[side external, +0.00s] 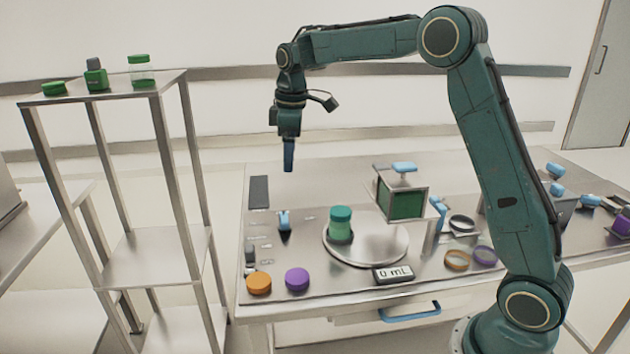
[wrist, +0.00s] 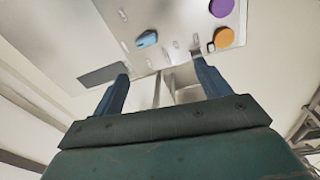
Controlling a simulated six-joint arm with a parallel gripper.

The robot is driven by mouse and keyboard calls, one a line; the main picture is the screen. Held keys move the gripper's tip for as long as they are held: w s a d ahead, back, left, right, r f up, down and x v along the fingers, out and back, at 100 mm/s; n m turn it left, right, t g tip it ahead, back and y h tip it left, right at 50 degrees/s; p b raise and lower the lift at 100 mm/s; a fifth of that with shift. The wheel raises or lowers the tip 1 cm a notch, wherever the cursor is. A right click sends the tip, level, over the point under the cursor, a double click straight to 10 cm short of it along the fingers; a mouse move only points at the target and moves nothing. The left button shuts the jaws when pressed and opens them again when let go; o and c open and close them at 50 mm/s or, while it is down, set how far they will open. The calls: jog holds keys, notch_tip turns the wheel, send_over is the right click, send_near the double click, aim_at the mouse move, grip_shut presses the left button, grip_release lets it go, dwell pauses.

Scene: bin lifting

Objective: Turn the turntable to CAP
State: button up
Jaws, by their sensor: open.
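The turntable (side external: 375,248) is a round silver disc on the metal workbench in the side view. A jar with a teal-green lid (side external: 341,224) stands on its left part. My gripper (side external: 288,168) hangs pointing down above the back left of the bench, well clear of it and to the left of the turntable. In the wrist view my gripper (wrist: 160,85) shows two blue fingers spread apart with nothing between them. The turntable is outside the wrist view. I cannot read a CAP marking in either view.
A blue-handled switch (side external: 284,221) stands on the bench's left side, also in the wrist view (wrist: 147,39). An orange cap (side external: 259,283) and purple cap (side external: 297,279) lie in front. A green-panelled box (side external: 402,203) stands behind the turntable. A display (side external: 393,274) reads 0 mL. A shelf (side external: 110,88) stands left.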

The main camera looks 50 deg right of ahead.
jog(key=n+g, duration=0.1)
jog(key=n, duration=0.1)
send_over(284, 217)
notch_tip(284, 217, down, 7)
jog(key=shift+f, duration=0.1)
notch_tip(284, 217, down, 14)
jog(key=shift+r, duration=0.25)
dwell(0.4)
jog(key=c, duration=1)
